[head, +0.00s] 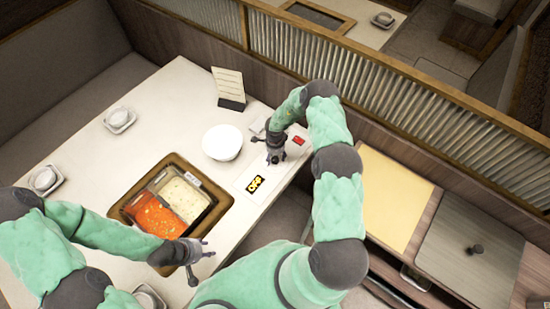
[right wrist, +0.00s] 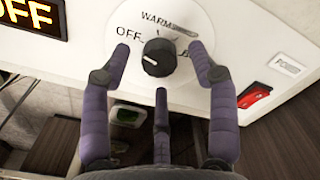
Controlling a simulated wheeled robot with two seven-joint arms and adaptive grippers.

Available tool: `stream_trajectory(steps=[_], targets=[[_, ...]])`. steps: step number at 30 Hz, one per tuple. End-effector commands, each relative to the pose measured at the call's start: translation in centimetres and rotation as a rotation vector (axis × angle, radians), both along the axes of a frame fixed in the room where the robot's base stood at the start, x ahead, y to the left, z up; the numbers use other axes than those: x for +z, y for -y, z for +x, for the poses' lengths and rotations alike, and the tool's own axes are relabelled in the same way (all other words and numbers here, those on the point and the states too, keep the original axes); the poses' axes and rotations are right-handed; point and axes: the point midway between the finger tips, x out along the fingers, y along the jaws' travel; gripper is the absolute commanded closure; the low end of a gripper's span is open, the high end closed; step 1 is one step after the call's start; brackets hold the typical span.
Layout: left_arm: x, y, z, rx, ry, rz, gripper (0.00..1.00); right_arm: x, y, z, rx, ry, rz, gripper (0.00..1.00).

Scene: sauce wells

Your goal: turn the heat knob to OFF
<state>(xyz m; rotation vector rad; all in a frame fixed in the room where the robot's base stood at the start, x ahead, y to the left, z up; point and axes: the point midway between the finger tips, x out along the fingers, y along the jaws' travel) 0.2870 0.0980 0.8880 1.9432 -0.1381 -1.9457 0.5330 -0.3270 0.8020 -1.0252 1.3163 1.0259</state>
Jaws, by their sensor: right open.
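The black heat knob (right wrist: 158,57) sits on a round white dial (right wrist: 185,20) marked OFF and WARM, with another label partly hidden by a finger. A pale mark shows on the knob's left side. My right gripper (right wrist: 160,75) is open, its fingers spread around the knob with gaps on both sides. In the head view my right gripper (head: 276,155) is over the table's right edge and hides the knob. A lit display (head: 255,184) reads OFF in yellow; it also shows in the right wrist view (right wrist: 32,18). My left gripper (head: 196,254) is open and empty near the table's front.
A red switch (right wrist: 254,95) is right of the dial. A two-part pot (head: 215,195) with red and pale broth sits in the table. A white bowl (head: 222,142) and a menu stand (head: 229,88) are behind it. A ribbed partition (head: 370,80) bounds the back.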

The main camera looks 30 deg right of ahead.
Motion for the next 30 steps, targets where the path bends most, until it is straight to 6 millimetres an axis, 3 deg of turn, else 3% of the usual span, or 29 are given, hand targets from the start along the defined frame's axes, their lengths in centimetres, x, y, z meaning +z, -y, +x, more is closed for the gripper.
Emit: stream_trajectory(steps=[9, 15, 21, 30], targets=[[0.0, 0.0, 0.0, 0.0, 0.0, 0.0, 0.6, 6.2, 0.0, 0.1, 0.0, 0.002, 0.0, 0.4], [0.0, 0.0, 0.0, 0.0, 0.0, 0.0, 0.6, 9.2, 0.0, 0.0, 0.002, 0.0, 0.0, 0.4], [0.0, 0.0, 0.0, 0.0, 0.0, 0.0, 0.6, 10.5, -0.1, -0.1, 0.001, -0.002, 0.0, 0.4], [0.0, 0.0, 0.0, 0.0, 0.0, 0.0, 0.6, 10.7, -0.1, 0.0, 0.001, -0.002, 0.0, 0.4]])
